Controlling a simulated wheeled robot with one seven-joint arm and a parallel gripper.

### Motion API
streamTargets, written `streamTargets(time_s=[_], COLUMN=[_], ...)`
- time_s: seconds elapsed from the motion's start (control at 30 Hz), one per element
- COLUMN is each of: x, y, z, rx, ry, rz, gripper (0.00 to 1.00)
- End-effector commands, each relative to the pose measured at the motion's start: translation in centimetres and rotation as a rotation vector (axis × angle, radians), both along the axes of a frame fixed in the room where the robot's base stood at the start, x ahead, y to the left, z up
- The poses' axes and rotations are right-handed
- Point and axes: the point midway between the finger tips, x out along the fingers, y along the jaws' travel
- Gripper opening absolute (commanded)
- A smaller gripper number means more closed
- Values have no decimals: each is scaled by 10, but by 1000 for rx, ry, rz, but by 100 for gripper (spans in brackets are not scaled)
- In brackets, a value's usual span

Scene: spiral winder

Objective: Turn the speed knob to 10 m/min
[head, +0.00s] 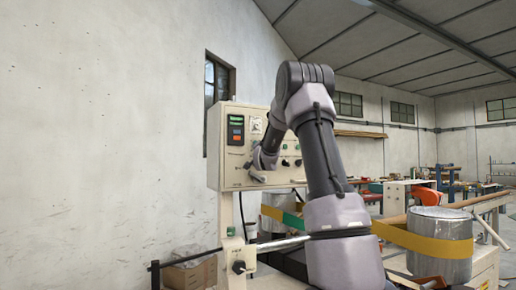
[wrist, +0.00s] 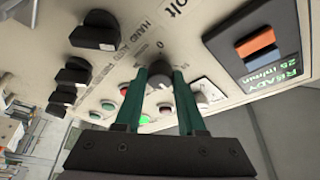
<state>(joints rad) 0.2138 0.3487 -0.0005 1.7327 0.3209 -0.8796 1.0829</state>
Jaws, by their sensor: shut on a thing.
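The cream control panel (head: 228,170) stands left of centre in the head view, with a dark display unit (head: 236,130) at its upper left. In the wrist view the panel is seen close and upside down. The display (wrist: 278,72) shows green text that seems to read READY and 25 m/min. My gripper (wrist: 158,82) has its two green fingers closed on either side of a dark grey knob (wrist: 160,69), taken to be the speed knob. A "0" mark shows near it; its pointer is mostly hidden. In the head view my arm hides the fingertips.
Several black selector knobs (wrist: 93,30) sit left of my fingers in the wrist view. A foil-wrapped roll (head: 440,240) stands at the right.

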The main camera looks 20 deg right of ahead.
Motion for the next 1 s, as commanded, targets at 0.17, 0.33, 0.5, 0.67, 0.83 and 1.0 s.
streamTargets(time_s=[0.17,0.33,0.5,0.67,0.83,1.0], x=[0,0,0,0,0,0], y=[-2,-3,-4,-6,-6,-7], z=[-2,-3,-3,-3,-3,-2], rx=[-169,-330,-491,-638,-775,-882], ry=[-5,-9,-16,-21,-26,-30], rz=[-2,-2,-2,-2,-2,-3], gripper=[0,0,0,0,0,0])
